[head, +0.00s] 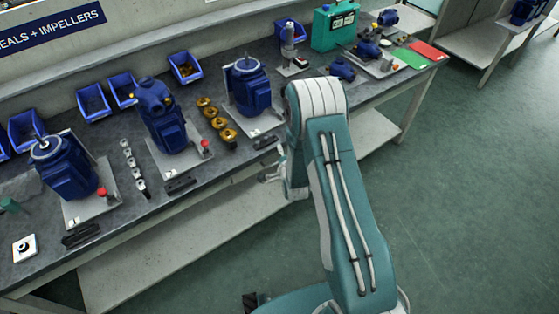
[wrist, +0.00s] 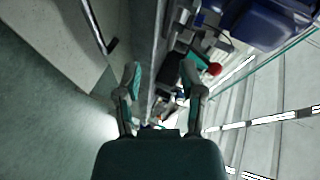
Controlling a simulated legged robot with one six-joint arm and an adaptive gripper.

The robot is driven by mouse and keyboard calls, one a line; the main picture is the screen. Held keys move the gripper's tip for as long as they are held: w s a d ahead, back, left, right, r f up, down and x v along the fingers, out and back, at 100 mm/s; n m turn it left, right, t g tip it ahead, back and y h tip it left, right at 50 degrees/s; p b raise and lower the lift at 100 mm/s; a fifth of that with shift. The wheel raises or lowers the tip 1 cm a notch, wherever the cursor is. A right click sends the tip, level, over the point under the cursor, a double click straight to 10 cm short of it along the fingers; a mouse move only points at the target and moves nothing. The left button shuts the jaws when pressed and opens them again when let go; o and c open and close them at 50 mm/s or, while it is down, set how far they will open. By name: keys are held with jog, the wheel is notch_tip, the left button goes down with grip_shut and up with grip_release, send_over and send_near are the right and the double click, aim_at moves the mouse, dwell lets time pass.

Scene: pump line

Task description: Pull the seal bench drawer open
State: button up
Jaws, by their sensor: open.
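The bench (head: 225,160) runs diagonally across the head view, with a dark top and a pale lower shelf. The bench's front edge passes between and beyond the fingers there. In the head view my gripper (head: 270,174) shows only in part, at the bench's front edge, mostly hidden behind my arm. Whether it touches the bench cannot be told.
Blue pumps (head: 165,125) on pale plates, brass rings (head: 221,122), blue bins (head: 93,102) and a teal case (head: 334,26) stand on the bench. A red knob (wrist: 214,69) shows near the right finger. Green floor (head: 460,170) is clear at the right.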

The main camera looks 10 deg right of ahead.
jog(key=s+f+m+t, duration=0.25)
jog(key=s+f, duration=0.25)
jog(key=f, duration=0.4)
jog(key=shift+g, duration=0.45)
jog(key=w, duration=0.3)
jog(key=w+f, duration=0.1)
jog(key=w, duration=0.3)
jog(key=w+f, duration=0.1)
jog(key=w, duration=0.3)
jog(key=shift+d+f, duration=0.15)
jog(key=shift+d, duration=0.05)
jog(key=shift+s, duration=0.1)
grip_shut()
